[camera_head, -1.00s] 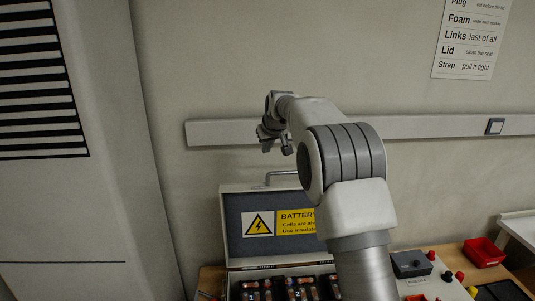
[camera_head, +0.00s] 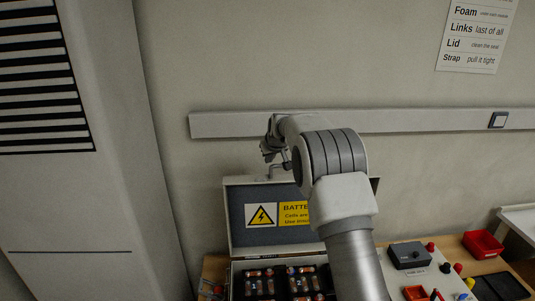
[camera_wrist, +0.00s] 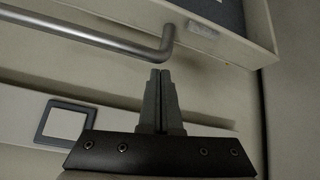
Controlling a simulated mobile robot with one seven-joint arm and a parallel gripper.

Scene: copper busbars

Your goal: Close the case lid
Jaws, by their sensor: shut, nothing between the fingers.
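The case (camera_head: 236,263) stands on the bench with its lid (camera_head: 235,220) upright and open. The lid's inner face carries a yellow battery warning label. Cells with orange ends lie in the case. A metal bar handle (camera_head: 284,167) rises at the lid's top edge; it shows large in the wrist view (camera_wrist: 110,42), with the pale lid edge (camera_wrist: 225,45) beside it. My gripper (camera_head: 270,152) is above and behind the lid's top edge. In the wrist view its fingers (camera_wrist: 158,75) are together and empty, their tips just below the handle's bend, apparently apart from it.
A wall rail (camera_head: 410,120) with a square socket (camera_head: 498,120) runs behind the lid. A grey box (camera_head: 408,255), a red bin (camera_head: 482,244) and a black tray (camera_head: 500,287) sit at right. A tall cabinet (camera_head: 85,200) stands at left.

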